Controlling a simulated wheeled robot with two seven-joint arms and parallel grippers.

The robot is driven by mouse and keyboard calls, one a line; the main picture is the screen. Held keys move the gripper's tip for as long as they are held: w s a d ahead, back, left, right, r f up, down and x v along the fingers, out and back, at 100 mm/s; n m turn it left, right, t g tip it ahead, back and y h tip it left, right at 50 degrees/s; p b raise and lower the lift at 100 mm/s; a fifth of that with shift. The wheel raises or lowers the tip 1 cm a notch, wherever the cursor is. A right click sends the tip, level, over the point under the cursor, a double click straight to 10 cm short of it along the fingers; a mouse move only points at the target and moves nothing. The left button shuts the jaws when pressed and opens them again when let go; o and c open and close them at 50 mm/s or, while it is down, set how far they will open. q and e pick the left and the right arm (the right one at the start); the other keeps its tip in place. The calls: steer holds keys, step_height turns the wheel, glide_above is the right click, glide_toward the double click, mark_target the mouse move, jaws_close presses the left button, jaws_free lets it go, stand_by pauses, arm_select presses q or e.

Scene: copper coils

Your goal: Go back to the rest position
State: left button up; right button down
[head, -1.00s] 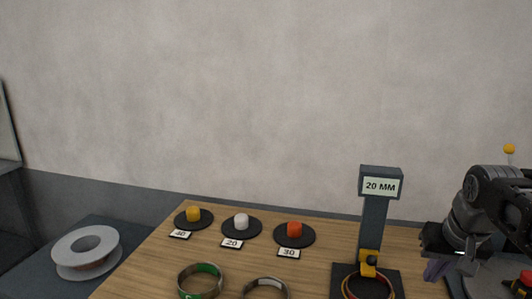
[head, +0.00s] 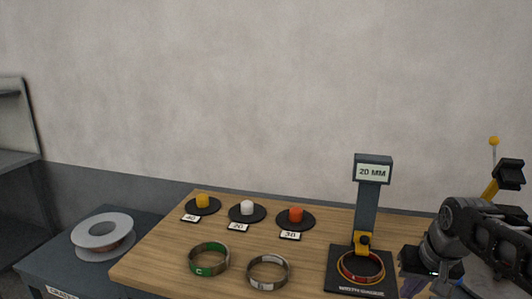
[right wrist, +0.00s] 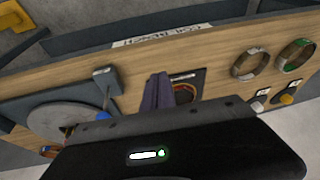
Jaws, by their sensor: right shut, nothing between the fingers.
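My right gripper (head: 412,287) is at the lower right in the head view, beside the right side of the width gauge's black base. Its purple fingers show in the right wrist view (right wrist: 157,92), shut together with nothing between them. They look apart from the gauge, though in the wrist view they overlap part of its base. My left gripper is in neither view.
The wooden table (head: 150,268) bears the gauge (head: 370,205) reading 20 MM, with a red-yellow ring (head: 361,267) on its base. A green ring (head: 209,257), a grey ring (head: 268,272) and three discs with coloured plugs are left. A spool (head: 102,231) sits on a side table.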

steer(key=a+f+n+y, duration=0.1)
steer(key=a+f, duration=0.4)
steer(key=f, duration=0.3)
steer(key=a+f+g+y, duration=0.1)
steer(key=a+f, duration=0.4)
steer(key=f, duration=0.4)
steer(key=a+f+n+y, duration=0.1)
steer(key=a+f, duration=0.4)
steer(key=f, duration=0.3)
steer(key=s+a+f+g, duration=0.1)
steer(key=s+a+f, duration=0.5)
steer(key=s+f, duration=0.3)
steer(key=s+a+f+g+y, duration=0.1)
steer(key=s+a+f, duration=0.5)
steer(key=s, duration=0.6)
step_height(320, 180, down, 3)
steer(key=shift+r+m, duration=0.15)
steer(key=shift+m, duration=0.15)
steer(key=c, duration=2.2)
jaws_free()
steer(key=shift+w, duration=0.1)
